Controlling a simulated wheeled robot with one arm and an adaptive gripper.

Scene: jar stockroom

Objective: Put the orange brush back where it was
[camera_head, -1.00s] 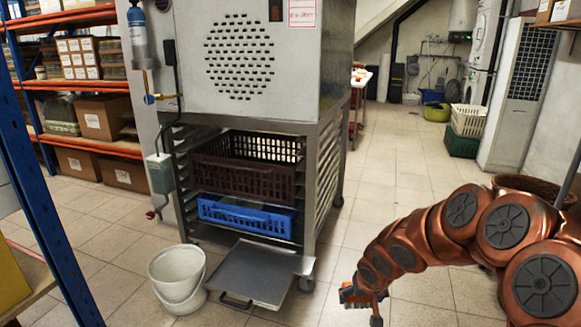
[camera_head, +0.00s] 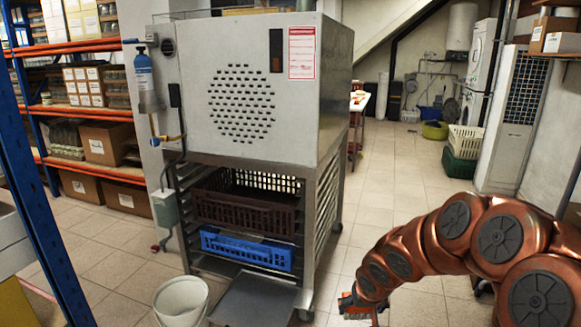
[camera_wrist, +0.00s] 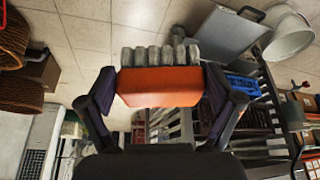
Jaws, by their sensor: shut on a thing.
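The orange brush (camera_wrist: 160,87) has a plain orange back and a row of pale grey bristle tufts. In the wrist view my gripper (camera_wrist: 162,84) is shut on it, with one dark finger against each end. The bristles point to the top of that picture. In the head view the brush (camera_head: 347,300) shows only as a small orange patch at the end of my copper arm, low and right of centre, apart from the rack. The gripper itself is mostly hidden there.
A steel cabinet (camera_head: 240,88) stands over a rack holding a brown crate (camera_head: 245,213) and a blue crate (camera_head: 245,250). A grey tray (camera_head: 252,303) juts out low, beside a white bucket (camera_head: 181,300). Shelves (camera_head: 90,112) stand left. The tiled floor (camera_head: 395,170) right of the rack is clear.

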